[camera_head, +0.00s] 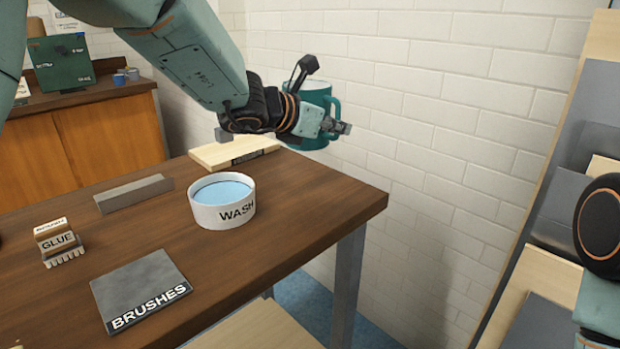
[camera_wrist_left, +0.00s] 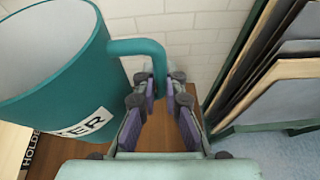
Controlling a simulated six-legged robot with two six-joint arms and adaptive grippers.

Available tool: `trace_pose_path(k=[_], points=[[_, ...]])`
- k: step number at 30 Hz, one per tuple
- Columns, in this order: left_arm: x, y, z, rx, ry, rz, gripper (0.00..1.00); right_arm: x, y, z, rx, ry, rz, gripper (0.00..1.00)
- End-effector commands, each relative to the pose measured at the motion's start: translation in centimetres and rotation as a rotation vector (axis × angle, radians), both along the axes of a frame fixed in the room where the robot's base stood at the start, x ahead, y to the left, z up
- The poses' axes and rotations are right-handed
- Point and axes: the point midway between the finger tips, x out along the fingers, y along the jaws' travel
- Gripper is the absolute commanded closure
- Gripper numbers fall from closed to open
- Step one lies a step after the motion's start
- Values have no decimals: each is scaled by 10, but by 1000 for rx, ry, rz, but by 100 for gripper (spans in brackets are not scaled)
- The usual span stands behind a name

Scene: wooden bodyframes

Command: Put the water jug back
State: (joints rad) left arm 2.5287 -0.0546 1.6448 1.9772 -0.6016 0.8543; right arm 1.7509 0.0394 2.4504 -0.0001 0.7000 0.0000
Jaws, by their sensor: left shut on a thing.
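The teal water jug (camera_head: 318,97) is held in the air above the far right end of the table, partly hidden behind my left gripper (camera_head: 338,127). In the left wrist view the jug (camera_wrist_left: 75,85) shows its open rim, white label ending in "TER" and handle. My left gripper's fingers (camera_wrist_left: 160,88) are shut on the handle. A pale wooden board (camera_head: 220,153) with a dark label lies on the table, below and left of the jug. It also shows at the lower left of the wrist view (camera_wrist_left: 10,140). My right gripper is out of view.
A white WASH bowl (camera_head: 222,216) with blue liquid stands in front of the board. A grey bar (camera_head: 134,194), GLUE holder (camera_head: 57,243) and BRUSHES pad (camera_head: 140,290) lie on the table (camera_head: 300,230). The brick wall is close behind; a panel rack (camera_head: 560,190) stands right.

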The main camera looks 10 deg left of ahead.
Motion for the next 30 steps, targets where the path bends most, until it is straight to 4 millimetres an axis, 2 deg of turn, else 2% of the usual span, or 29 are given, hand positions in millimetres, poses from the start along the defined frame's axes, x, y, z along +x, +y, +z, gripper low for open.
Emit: trace_pose_path(k=[3,11,18,21,30], points=[[-2,-1,-26,1,5,-2,100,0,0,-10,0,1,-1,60],[-2,0,-52,1,2,-2,100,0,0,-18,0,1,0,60],[-1,1,-89,2,2,0,100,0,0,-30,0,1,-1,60],[0,2,-95,0,1,1,100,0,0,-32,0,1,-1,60],[2,2,-95,1,0,2,100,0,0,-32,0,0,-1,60]])
